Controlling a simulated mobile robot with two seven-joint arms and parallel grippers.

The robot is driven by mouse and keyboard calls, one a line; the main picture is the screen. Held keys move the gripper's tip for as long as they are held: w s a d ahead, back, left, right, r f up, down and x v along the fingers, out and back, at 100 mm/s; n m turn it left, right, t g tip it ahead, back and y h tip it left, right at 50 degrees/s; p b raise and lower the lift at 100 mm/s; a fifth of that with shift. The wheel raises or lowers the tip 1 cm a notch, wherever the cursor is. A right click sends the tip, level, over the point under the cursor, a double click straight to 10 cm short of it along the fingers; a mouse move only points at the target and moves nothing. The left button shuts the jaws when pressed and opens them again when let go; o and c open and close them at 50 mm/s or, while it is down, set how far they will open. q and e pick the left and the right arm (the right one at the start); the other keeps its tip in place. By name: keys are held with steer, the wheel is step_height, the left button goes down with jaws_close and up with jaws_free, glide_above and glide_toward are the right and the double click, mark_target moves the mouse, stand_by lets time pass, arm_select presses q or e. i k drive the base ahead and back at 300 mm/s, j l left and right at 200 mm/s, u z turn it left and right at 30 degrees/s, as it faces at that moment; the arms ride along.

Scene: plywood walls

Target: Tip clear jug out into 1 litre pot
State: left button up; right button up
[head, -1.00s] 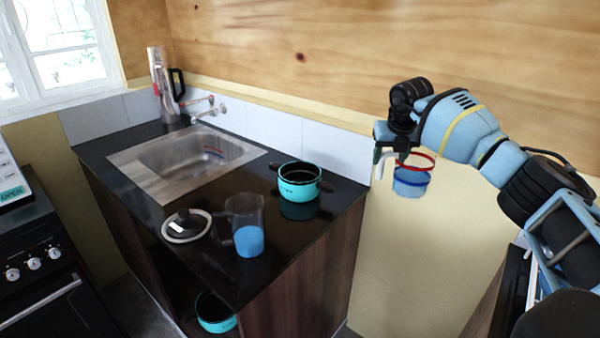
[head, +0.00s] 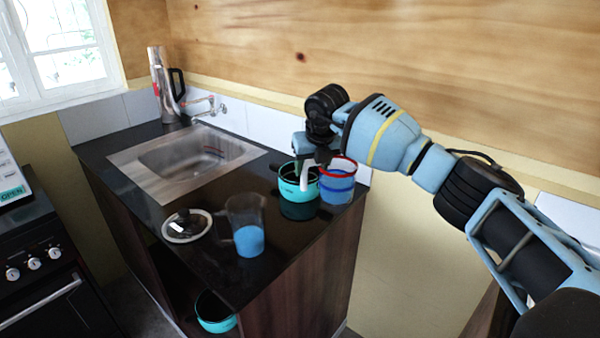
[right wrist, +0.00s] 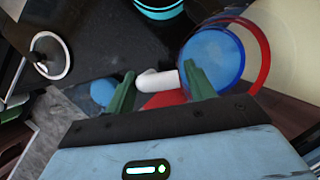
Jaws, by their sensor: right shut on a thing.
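My right gripper (head: 308,168) is shut on the white handle of a clear jug (head: 337,188) with a red rim and blue contents. The handle lies between the green fingers (right wrist: 160,90) in the right wrist view, where the jug's blue contents (right wrist: 212,60) also show. Another see-through jug (head: 245,210), greyish with blue contents, stands on the counter. A second teal pot (head: 213,318) is on the shelf below. My left gripper is not in view.
A glass lid (head: 187,226) lies left of the grey jug. A steel sink (head: 185,160) is set into the black counter (head: 190,275). A steel flask (head: 164,85) stands at the back corner. The wall is close behind the pot.

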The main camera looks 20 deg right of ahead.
mark_target(288, 182)
steer(key=i+j, duration=0.7)
steer(key=i, duration=0.2)
